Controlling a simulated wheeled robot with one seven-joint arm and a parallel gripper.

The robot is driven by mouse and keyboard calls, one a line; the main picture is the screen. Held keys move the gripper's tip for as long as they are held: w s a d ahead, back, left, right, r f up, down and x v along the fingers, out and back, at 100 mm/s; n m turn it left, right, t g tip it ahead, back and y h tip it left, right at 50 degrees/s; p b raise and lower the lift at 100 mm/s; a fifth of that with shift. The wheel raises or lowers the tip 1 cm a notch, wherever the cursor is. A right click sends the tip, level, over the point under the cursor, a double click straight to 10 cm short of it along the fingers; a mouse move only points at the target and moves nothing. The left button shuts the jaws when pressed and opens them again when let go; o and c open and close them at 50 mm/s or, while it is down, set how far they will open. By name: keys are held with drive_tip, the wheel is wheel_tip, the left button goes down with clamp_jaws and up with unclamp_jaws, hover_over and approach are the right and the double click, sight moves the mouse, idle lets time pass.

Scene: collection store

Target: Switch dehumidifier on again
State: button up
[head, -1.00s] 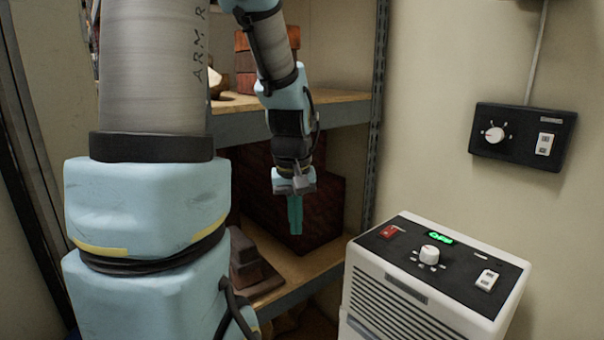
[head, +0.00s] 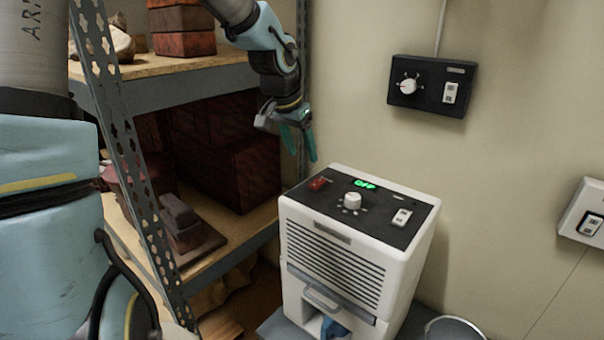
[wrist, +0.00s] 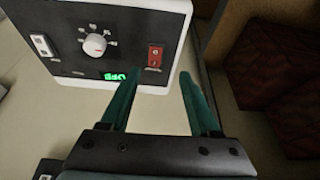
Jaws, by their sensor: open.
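The dehumidifier (head: 335,250) is a white box with a grilled front and a black top panel. The panel has a red rocker switch (head: 319,184), a white dial (head: 352,200), a white rocker switch (head: 402,217) and a lit green display (head: 364,184) that seems to read OFF. My gripper (head: 300,155) is open and empty, above and beside the panel's left back corner. In the wrist view, the red switch (wrist: 155,57) shows between and beyond the teal fingers (wrist: 157,73). The dial (wrist: 95,43) and white rocker (wrist: 42,45) lie further left there.
A metal shelf (head: 215,100) with bricks and dark red boxes (head: 235,165) stands left of the dehumidifier. A black control box (head: 432,85) with a dial and switch is on the wall behind. A white switch box (head: 585,212) is at right. A round rim (head: 455,328) shows below.

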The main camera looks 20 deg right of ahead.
sight(319, 181)
drive_tip(key=x, duration=0.3)
drive_tip(key=d+x, duration=0.1)
drive_tip(key=x, duration=0.3)
drive_tip(key=d+x, duration=0.1)
drive_tip(key=x, duration=0.2)
drive_tip(key=shift+w+p, duration=0.1)
drive_tip(key=shift+p, duration=0.3)
drive_tip(key=shift+r, duration=0.1)
clamp_jaws()
